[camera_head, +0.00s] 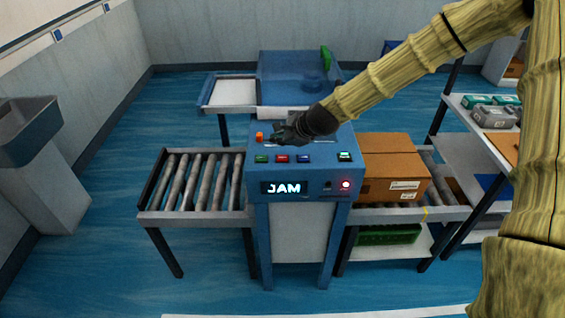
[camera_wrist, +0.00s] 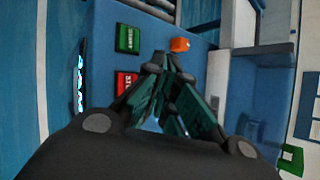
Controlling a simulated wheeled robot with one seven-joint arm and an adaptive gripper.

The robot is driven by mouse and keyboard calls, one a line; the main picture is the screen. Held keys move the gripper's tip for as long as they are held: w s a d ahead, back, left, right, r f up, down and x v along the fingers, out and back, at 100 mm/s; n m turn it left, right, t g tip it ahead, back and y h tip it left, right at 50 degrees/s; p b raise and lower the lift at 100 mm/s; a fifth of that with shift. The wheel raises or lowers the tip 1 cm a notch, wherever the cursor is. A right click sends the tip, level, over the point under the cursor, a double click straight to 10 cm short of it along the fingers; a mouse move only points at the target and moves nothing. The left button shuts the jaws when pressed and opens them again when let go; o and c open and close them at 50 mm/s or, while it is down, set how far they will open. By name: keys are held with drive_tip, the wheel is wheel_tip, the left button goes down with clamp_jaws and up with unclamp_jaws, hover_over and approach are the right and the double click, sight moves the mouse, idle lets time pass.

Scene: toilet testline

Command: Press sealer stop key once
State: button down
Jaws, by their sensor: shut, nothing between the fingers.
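The blue sealer machine (camera_head: 318,187) stands in the middle with a row of keys on its sloped top. The red key (camera_head: 281,158) sits between a green key (camera_head: 261,159) and a blue key (camera_head: 302,158). In the wrist view the red key (camera_wrist: 125,82) shows partly legible white letters beginning "ST", beside the green START key (camera_wrist: 127,38). My gripper (camera_head: 276,137) is shut and empty over the panel, behind the red key in the head view.
The display (camera_head: 284,188) reads JAM, with a lit red light (camera_head: 346,184) to its right. An orange block (camera_head: 259,136) is beside my fingertips. A cardboard box (camera_head: 392,170) stands on the right conveyor; the left roller conveyor (camera_head: 195,181) is empty.

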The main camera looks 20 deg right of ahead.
sight(280, 159)
drive_tip(key=shift+f+b, duration=1.1)
drive_tip(key=shift+f, duration=0.85)
drive_tip(key=shift+f, duration=0.15)
drive_tip(key=shift+f+b, duration=0.25)
drive_tip(key=shift+b, duration=0.05)
drive_tip(key=shift+f, duration=0.35)
idle(0.7)
drive_tip(key=shift+r+p, duration=0.35)
drive_tip(key=shift+r, duration=0.45)
drive_tip(key=shift+r+p, duration=1.85)
drive_tip(key=shift+r, duration=0.65)
